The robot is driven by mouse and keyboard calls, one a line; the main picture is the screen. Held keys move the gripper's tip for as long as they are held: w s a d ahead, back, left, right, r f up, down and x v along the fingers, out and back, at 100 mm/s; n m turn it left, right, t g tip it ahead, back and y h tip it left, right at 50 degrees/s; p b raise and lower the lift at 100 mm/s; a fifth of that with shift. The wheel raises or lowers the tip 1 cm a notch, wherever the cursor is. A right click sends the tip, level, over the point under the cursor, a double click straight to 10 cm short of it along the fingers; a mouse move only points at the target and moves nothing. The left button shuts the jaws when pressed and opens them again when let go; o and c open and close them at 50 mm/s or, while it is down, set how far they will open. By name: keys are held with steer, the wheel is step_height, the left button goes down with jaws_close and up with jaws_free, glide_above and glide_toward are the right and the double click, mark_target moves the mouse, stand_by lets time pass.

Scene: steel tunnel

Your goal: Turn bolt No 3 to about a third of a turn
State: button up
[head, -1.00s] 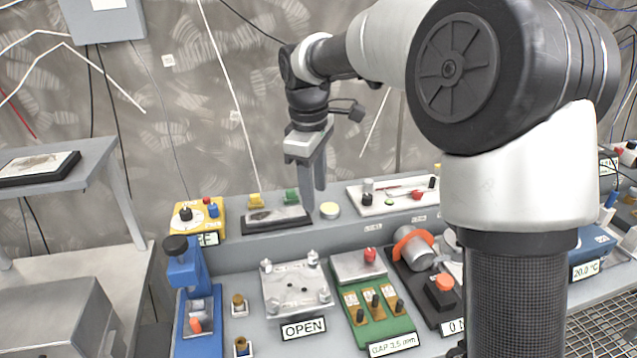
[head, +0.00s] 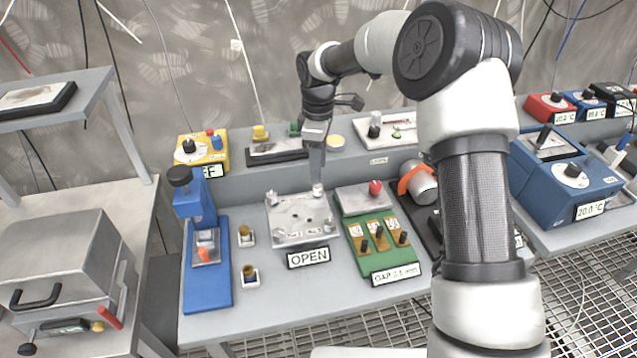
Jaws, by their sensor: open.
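A silver plate (head: 298,212) with upright bolts at its corners stands on the grey bench, behind a sign reading OPEN (head: 308,257). One bolt (head: 271,198) is at its back left corner. Another bolt (head: 317,189) is at its back right corner. I see no readable numbers on the bolts, so I cannot tell which is No 3. My gripper (head: 317,178) points down at the back right bolt, with its fingertips just above or around its head. The jaws are open; contact is too small to tell.
A blue press-like device (head: 199,235) stands left of the plate. A green board (head: 381,250) with several knobs is close on the right. A yellow box (head: 203,150) and a dark tray (head: 277,150) sit on the raised shelf behind.

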mark_target(318, 190)
step_height(318, 190, down, 6)
steer(key=shift+r, duration=0.1)
steer(key=c, duration=1)
steer(key=shift+c, duration=0.2)
